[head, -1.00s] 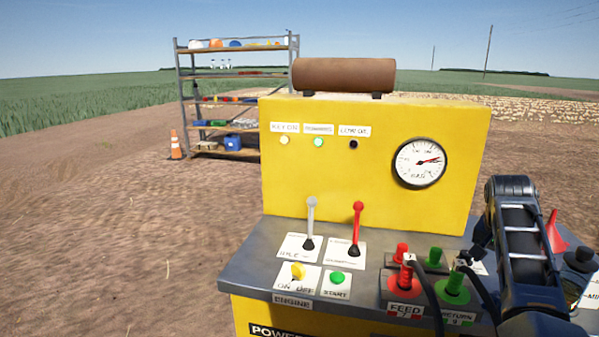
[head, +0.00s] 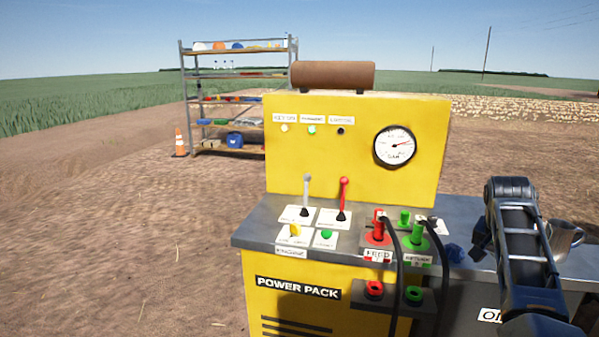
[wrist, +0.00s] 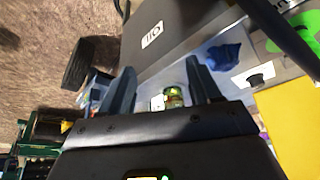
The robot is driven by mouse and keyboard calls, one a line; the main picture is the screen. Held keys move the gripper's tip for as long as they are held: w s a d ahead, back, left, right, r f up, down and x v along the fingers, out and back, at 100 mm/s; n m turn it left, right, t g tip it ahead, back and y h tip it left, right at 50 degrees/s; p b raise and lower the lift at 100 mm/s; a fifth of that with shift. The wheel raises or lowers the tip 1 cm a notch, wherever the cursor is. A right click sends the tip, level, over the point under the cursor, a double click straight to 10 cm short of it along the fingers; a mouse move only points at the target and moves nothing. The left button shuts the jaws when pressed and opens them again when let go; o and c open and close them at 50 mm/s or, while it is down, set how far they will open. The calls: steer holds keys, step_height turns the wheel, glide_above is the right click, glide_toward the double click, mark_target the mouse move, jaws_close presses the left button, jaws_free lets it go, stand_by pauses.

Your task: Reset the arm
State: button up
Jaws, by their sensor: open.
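My arm (head: 520,240) rises at the right of the head view, in front of the grey counter beside the yellow power pack. My gripper (wrist: 157,88) shows in the wrist view with its two dark fingers spread apart. Nothing sits clasped between them. A small jar (wrist: 173,97) appears in the gap, beyond the fingertips. In the head view the gripper's fingers are mostly hidden behind the arm.
The yellow power pack (head: 350,150) carries a gauge (head: 395,146), levers and red and green hose couplings. A blue cloth (wrist: 224,57) and a metal mug (head: 565,240) are on the counter. A shelf rack (head: 238,95) and cone (head: 180,142) stand behind. Open dirt lies left.

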steer(key=s+a+f+n+t+h, duration=0.1)
steer(key=s+a+f+n, duration=0.1)
steer(key=s+f, duration=0.45)
steer(key=s+a+f+n+t, duration=0.15)
steer(key=s+f, duration=0.25)
steer(key=f, duration=0.6)
steer(key=s+a+f+n+t, duration=0.2)
steer(key=s+a+f, duration=0.15)
steer(key=s, duration=0.45)
steer(key=s+a+f+n+t, duration=0.1)
steer(key=s+a+f+t, duration=0.1)
steer(key=s+a, duration=0.5)
steer(key=s+a+r+n+t+y, duration=0.1)
steer(key=s+a+r+n, duration=0.2)
steer(key=s, duration=0.6)
steer(key=s+a+r+t+y, duration=0.2)
steer(key=s+a+r, duration=0.25)
steer(key=s, duration=0.55)
steer(key=s+a+r+t, duration=0.1)
steer(key=s+a+r, duration=0.1)
steer(key=s+r, duration=0.3)
steer(key=s+a+r+t+y, duration=0.1)
steer(key=s+r, duration=0.4)
steer(key=r, duration=0.6)
steer(key=shift+s+a+n+t+y, duration=0.35)
steer(key=shift+s+a+n, duration=0.1)
steer(key=shift+a, duration=0.2)
steer(key=shift+f, duration=0.1)
stand_by(0.6)
